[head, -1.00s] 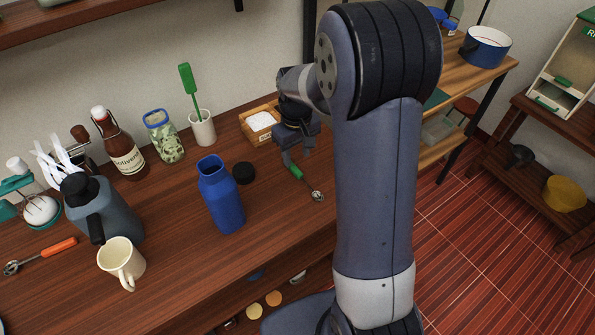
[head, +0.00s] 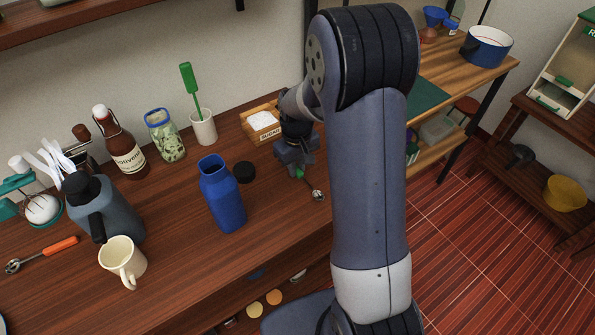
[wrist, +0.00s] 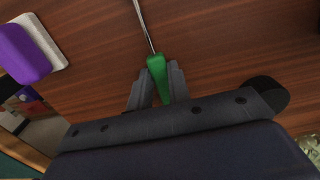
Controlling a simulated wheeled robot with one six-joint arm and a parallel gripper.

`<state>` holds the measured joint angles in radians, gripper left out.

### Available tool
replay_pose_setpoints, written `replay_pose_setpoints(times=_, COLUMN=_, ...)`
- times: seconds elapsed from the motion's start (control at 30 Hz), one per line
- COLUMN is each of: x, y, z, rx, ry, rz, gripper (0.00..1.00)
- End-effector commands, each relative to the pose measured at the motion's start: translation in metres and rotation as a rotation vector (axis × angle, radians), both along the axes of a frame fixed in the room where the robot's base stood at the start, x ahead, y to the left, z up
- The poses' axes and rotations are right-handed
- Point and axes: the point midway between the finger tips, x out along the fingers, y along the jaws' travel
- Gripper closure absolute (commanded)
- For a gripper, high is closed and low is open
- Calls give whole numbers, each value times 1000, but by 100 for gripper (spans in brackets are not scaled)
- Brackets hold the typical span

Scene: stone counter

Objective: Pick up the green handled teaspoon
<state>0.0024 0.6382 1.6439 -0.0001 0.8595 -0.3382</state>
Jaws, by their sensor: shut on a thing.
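The green handled teaspoon (head: 317,194) is on the wooden counter right of the blue bottle, its metal bowl towards the front. Its green handle (wrist: 157,68) sits between the two fingers in the wrist view, and its thin metal shaft runs up out of the frame. My gripper (head: 299,172) is low at the counter, shut on the handle; it also shows in the wrist view (wrist: 157,88). Most of the handle is hidden by the gripper in the head view. I cannot tell whether the spoon is clear of the counter.
A blue bottle (head: 222,195) and a black lid (head: 244,172) stand left of my gripper. A sugar box (head: 262,124) is behind it. A white cup with a green utensil (head: 203,127) is at the back. An orange handled spoon (head: 50,252) lies far left.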

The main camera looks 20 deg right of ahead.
Motion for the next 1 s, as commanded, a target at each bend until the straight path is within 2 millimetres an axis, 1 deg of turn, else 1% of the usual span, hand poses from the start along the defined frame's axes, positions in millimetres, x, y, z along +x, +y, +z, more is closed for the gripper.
replay_pose_setpoints(times=0.03, x=0, y=0, z=0, rx=0, ry=0, rz=0, gripper=91)
replay_pose_setpoints(times=0.13, x=0, y=0, z=0, rx=0, ry=0, rz=0, gripper=99)
replay_pose_setpoints(times=0.17, x=0, y=0, z=0, rx=0, ry=0, rz=0, gripper=100)
replay_pose_setpoints(times=0.43, x=0, y=0, z=1, rx=0, ry=-1, rz=0, gripper=100)
replay_pose_setpoints(times=0.53, x=1, y=0, z=8, rx=0, ry=-3, rz=0, gripper=100)
replay_pose_setpoints(times=0.67, x=1, y=0, z=29, rx=0, ry=-5, rz=0, gripper=100)
replay_pose_setpoints(times=0.8, x=1, y=0, z=59, rx=0, ry=-6, rz=0, gripper=100)
replay_pose_setpoints(times=0.9, x=1, y=0, z=77, rx=-1, ry=-4, rz=0, gripper=100)
replay_pose_setpoints(times=1.0, x=2, y=0, z=91, rx=1, ry=-6, rz=0, gripper=100)
